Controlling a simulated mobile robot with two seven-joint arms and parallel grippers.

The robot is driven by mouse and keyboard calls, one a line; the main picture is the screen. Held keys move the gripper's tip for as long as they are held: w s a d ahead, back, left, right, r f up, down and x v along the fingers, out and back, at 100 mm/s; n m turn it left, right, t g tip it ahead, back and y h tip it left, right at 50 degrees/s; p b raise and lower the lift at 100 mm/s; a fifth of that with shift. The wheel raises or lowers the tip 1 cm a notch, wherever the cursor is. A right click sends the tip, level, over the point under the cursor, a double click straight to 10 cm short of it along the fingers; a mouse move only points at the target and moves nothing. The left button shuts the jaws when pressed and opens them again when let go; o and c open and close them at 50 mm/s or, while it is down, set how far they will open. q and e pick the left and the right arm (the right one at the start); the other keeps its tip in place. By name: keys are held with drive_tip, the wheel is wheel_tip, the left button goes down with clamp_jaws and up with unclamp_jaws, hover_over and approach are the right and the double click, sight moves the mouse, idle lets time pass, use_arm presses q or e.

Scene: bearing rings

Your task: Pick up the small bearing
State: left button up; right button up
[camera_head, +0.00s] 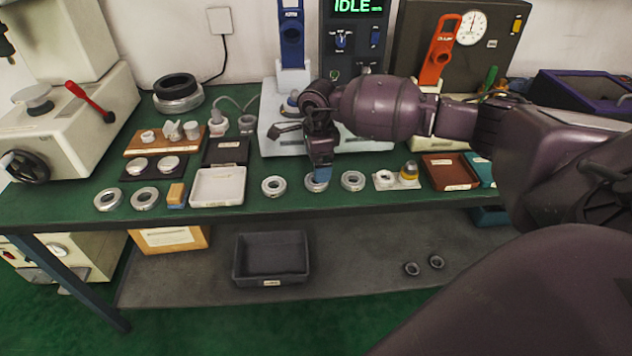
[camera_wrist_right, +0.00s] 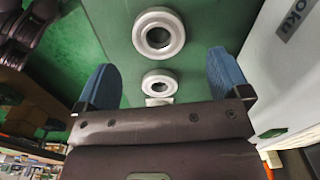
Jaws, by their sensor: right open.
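Several metal bearing rings lie along the front of the green table. One ring (camera_head: 273,187) is left of my right gripper (camera_head: 319,173), another ring (camera_head: 310,185) is partly hidden at its blue fingertips, and a third ring (camera_head: 352,181) is to the right. In the right wrist view, my right gripper (camera_wrist_right: 163,80) is open, with its blue fingers spread and empty. A smaller ring (camera_wrist_right: 146,82) appears between the fingers, with a larger ring (camera_wrist_right: 139,35) beyond it. I cannot tell for certain which ring is the small bearing. My left gripper is not in view.
A white tray (camera_head: 207,200) and a yellow-brown block (camera_head: 176,199) stand left of the rings. A white plate (camera_head: 381,187) with small parts and a reddish-brown tray (camera_head: 450,187) are to the right. Machines line the back. A dark bin (camera_head: 305,281) sits on the lower shelf.

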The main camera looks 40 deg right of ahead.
drive_tip(key=shift+w+a+f, duration=0.1)
drive_tip(key=shift+a+f, duration=0.1)
drive_tip(key=shift+f, duration=1.1)
drive_tip(key=shift+a+f, duration=0.15)
drive_tip(key=shift+f, duration=1.1)
drive_tip(key=shift+c, duration=0.3)
drive_tip(key=shift+r, duration=0.1)
drive_tip(key=c, duration=1.1)
